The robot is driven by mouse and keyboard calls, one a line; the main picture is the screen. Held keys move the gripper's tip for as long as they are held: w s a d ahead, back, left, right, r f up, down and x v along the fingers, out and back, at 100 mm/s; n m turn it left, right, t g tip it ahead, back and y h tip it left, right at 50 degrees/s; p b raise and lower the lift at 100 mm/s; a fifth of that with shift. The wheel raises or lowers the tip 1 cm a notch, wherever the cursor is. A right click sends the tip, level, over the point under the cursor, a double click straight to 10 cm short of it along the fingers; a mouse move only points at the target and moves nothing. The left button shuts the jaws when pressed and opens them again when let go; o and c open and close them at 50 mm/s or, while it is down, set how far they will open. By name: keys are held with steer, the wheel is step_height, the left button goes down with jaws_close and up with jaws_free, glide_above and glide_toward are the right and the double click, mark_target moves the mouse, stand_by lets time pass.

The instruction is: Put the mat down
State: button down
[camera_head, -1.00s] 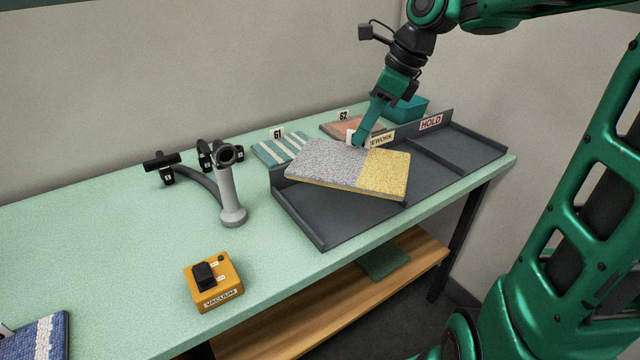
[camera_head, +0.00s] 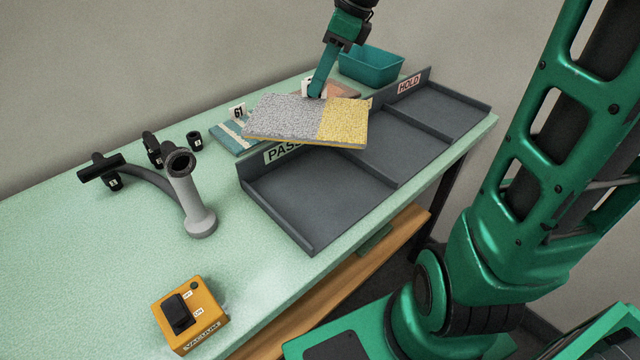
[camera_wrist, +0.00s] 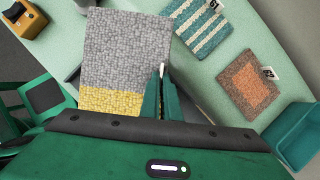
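The mat (camera_head: 285,119) is grey with a yellow end. It is held in the air above the back of the dark sorting tray (camera_head: 306,202), nearly flat and slightly tilted. It also shows in the wrist view (camera_wrist: 125,48), grey part upward and yellow band nearer the wrist. My gripper (camera_head: 317,92) is shut on the mat's back edge, and in the wrist view its fingers (camera_wrist: 161,80) pinch that edge. The mat hides part of the tray's back wall and the middle label.
The tray's compartments look empty. Behind it lie a striped mat (camera_wrist: 200,28) marked 61, an orange-brown mat (camera_wrist: 247,84) marked 62 and a teal bin (camera_head: 371,66). A grey nozzle stand (camera_head: 190,205) and an orange vacuum switch box (camera_head: 188,314) stand left of the tray.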

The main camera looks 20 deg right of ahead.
steer(key=s+a+f+n+g, duration=0.3)
steer(key=s+a+n+g, duration=0.1)
steer(key=s+a+n, duration=0.65)
steer(key=shift+y, duration=0.3)
steer(key=w+d+f, duration=0.3)
steer(key=w+f, duration=0.1)
steer(key=f, duration=0.1)
steer(key=w+d+f, duration=0.2)
steer(key=shift+w+d+f, duration=0.3)
steer(key=shift+w+d, duration=0.05)
steer(key=shift+w, duration=0.05)
steer(key=shift+f, duration=2.05)
steer(key=c, duration=2.1)
jaws_free()
steer(key=shift+o, duration=0.4)
